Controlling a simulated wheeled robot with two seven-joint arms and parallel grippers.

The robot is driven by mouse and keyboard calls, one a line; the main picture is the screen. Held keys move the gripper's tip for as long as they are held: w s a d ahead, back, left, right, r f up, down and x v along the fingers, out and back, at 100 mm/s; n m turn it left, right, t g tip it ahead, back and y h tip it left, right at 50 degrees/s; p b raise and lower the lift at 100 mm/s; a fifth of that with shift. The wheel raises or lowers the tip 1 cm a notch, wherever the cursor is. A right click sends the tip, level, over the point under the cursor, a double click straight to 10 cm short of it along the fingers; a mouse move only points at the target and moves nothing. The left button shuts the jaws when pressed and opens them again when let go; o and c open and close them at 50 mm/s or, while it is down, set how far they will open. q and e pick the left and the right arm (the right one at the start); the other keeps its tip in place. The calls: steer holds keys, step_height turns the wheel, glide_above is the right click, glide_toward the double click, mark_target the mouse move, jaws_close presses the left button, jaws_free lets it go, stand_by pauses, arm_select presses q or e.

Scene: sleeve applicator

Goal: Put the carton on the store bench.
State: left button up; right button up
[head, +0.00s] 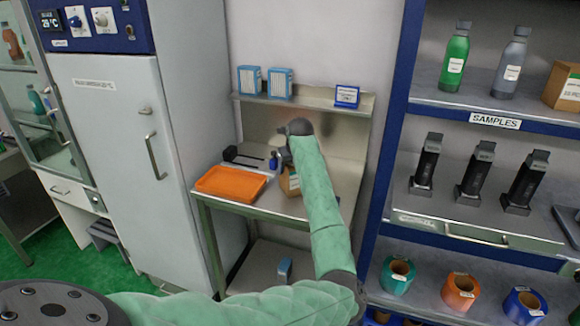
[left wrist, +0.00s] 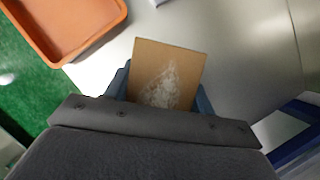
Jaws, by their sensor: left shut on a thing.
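The carton (head: 287,185) is a small brown box with a pale label, partly hidden behind my green-sleeved left arm in the head view. My left gripper (head: 283,161) is shut on it over the metal store bench (head: 344,178). In the left wrist view the carton (left wrist: 170,72) shows its brown top with a whitish patch, between the blue fingers of the left gripper (left wrist: 163,92). The bench top (left wrist: 235,40) lies around and below it. I cannot tell whether the carton's underside touches the bench. My right gripper is not in view.
An orange tray (head: 231,182) sits on the bench's left side, apart from the carton. A shelf (head: 310,102) with blue boxes overhangs the back. The blue rack (head: 392,150) stands at the right.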

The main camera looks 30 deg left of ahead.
arm_select(q)
steer(key=shift+f, duration=0.1)
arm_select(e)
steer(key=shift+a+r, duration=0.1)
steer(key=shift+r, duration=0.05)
arm_select(q)
steer(key=o, duration=1.2)
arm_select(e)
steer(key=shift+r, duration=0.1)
arm_select(q)
steer(key=shift+d+r, duration=0.1)
steer(key=shift+r, duration=0.2)
steer(key=b+v, duration=0.4)
steer(key=v, duration=0.7)
steer(key=shift+s+r, duration=0.1)
steer(key=shift+r, duration=0.25)
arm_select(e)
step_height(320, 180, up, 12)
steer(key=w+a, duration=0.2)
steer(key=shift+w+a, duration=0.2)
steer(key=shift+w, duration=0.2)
